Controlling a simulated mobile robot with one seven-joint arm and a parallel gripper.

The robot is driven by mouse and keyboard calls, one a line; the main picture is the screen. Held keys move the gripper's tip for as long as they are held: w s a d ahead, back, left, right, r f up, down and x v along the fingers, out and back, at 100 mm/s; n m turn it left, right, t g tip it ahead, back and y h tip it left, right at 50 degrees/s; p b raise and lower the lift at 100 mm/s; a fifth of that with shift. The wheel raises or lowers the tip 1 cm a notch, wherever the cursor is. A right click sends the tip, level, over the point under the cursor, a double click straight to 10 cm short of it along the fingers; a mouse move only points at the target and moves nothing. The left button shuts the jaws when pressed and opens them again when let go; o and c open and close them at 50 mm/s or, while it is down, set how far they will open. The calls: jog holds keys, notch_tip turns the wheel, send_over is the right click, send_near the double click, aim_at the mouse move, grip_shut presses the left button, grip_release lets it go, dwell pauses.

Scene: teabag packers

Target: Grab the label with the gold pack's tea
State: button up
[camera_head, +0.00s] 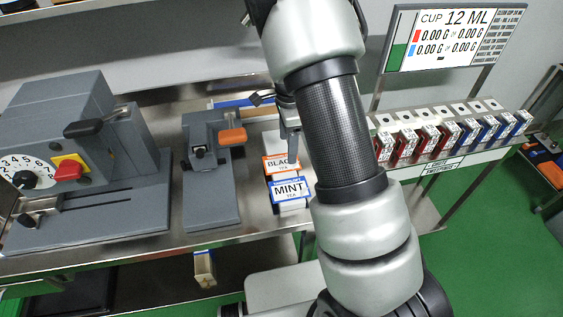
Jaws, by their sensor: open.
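A label card reading BLACK TEA with an orange border (281,165) stands on the steel table. A label card reading MINT TEA with a blue border (290,190) stands just in front of it. My gripper (284,116) is open above and behind the cards, partly hidden by my arm. It appears to hold nothing. A small pale yellowish pack (204,268) shows below the table's front edge; its print is too small to read, and I cannot tell whether it is the gold pack.
A grey machine with a dial (70,150) fills the table's left side. A smaller grey device with an orange handle (210,165) stands left of the cards. Red packs (405,146) and blue packs (490,128) line a rack at right. A display screen (455,37) stands behind it.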

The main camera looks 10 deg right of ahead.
aim_at(285, 162)
jog(key=shift+w+a+f+p, duration=0.1)
jog(key=shift+a+f+p, duration=0.05)
jog(key=shift+f, duration=1.2)
jog(key=shift+a+f+p, duration=0.15)
jog(key=shift+f, duration=1.2)
jog(key=c, duration=0.8)
